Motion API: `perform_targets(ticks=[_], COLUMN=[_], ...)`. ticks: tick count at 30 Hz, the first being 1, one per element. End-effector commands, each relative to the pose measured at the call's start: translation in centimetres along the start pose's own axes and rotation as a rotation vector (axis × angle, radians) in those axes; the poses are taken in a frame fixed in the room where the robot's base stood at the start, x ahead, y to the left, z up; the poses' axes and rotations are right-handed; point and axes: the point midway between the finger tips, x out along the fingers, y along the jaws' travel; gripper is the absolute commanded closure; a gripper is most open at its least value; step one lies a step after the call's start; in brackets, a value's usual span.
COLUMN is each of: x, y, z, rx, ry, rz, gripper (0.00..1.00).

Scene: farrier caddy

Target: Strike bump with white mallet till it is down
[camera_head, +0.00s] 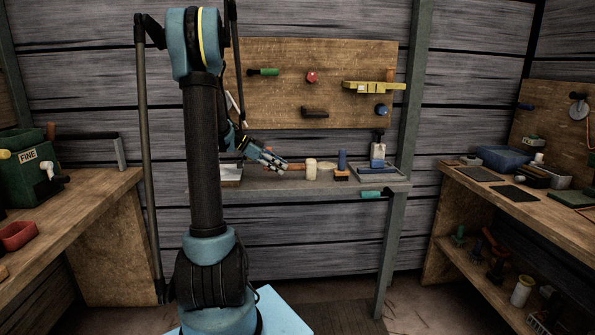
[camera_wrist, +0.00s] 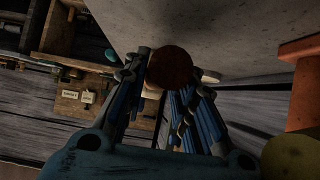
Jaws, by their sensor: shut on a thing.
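The white mallet has a pale head (camera_head: 311,168) and a wooden handle (camera_head: 296,167). It is at the bench in the middle of the head view, with the head to the right of my gripper (camera_head: 275,162). My gripper is shut on the mallet handle. In the wrist view the round brown handle end (camera_wrist: 170,66) shows between my fingers (camera_wrist: 172,82), and pale parts of the head peek out behind it. I cannot make out the bump in either view. I cannot tell whether the mallet head touches the bench.
The grey bench (camera_head: 300,187) bears a blue upright thing (camera_head: 342,158) on an orange-and-black block just right of the mallet, then a tray (camera_head: 378,172). A pegboard (camera_head: 280,60) with tools stands behind. Wooden benches flank both sides. An orange thing (camera_wrist: 302,90) is close in the wrist view.

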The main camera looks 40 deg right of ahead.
Motion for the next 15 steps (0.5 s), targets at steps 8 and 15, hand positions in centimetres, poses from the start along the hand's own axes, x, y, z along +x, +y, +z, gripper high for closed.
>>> perform_targets(ticks=[8, 15], x=[-0.5, -0.9], y=[0.0, 0.0], z=[-0.7, -1.4], rx=[0.0, 0.0], ry=[0.001, 0.001], rz=[0.0, 0.0], gripper=[1.0, 1.0])
